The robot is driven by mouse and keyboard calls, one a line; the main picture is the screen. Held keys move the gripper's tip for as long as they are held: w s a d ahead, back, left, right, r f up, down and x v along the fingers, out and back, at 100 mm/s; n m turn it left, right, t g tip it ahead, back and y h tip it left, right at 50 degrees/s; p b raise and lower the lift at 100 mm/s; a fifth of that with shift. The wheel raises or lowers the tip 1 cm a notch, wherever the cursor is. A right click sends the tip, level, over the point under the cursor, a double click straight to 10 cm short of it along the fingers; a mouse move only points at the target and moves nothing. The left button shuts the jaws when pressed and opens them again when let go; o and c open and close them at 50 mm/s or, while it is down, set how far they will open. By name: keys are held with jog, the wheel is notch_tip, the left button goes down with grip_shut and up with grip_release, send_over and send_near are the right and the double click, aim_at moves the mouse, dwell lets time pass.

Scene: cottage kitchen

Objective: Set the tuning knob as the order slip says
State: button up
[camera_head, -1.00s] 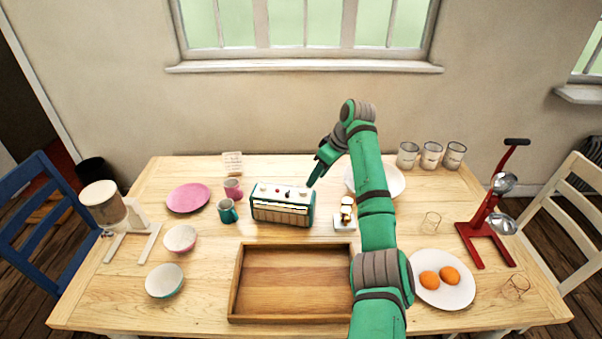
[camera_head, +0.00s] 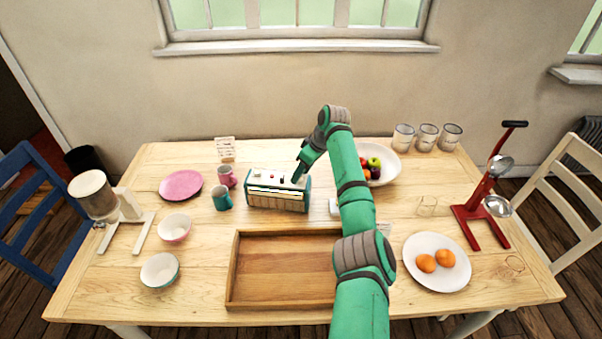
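The radio (camera_head: 278,200), teal-sided with a cream front, stands upright behind the wooden tray. Its top bears small knobs, one of them red; which one is the tuning knob (camera_head: 296,177) is too small to be sure, and the one at the right end is close to my gripper. My gripper (camera_head: 300,172) points down at the right end of the radio's top; whether it touches a knob I cannot tell. Its fingers are too small and dark to read. The order slip (camera_head: 225,149), a white card with unreadable writing, stands at the back left.
An empty wooden tray (camera_head: 282,268) lies in front of the radio. Pink (camera_head: 227,176) and teal (camera_head: 222,197) mugs stand just left of it. A fruit bowl (camera_head: 388,163) sits behind my arm. A red juicer stand (camera_head: 481,215) is at the right.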

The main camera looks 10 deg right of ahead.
jog(key=shift+a+f, duration=0.1)
jog(key=shift+f, duration=0.05)
jog(key=c, duration=1.1)
jog(key=shift+o, duration=0.2)
jog(key=shift+m, duration=0.3)
jog(key=m, duration=0.1)
jog(key=m+t+h, duration=0.1)
jog(key=m, duration=0.1)
jog(key=shift+s+a+m, duration=0.1)
jog(key=shift+a+m, duration=0.1)
jog(key=shift+m, duration=0.1)
jog(key=shift+a+m+h, duration=0.1)
jog(key=shift+m+h, duration=0.7)
jog(key=shift+m, duration=0.9)
jog(key=shift+t, duration=0.3)
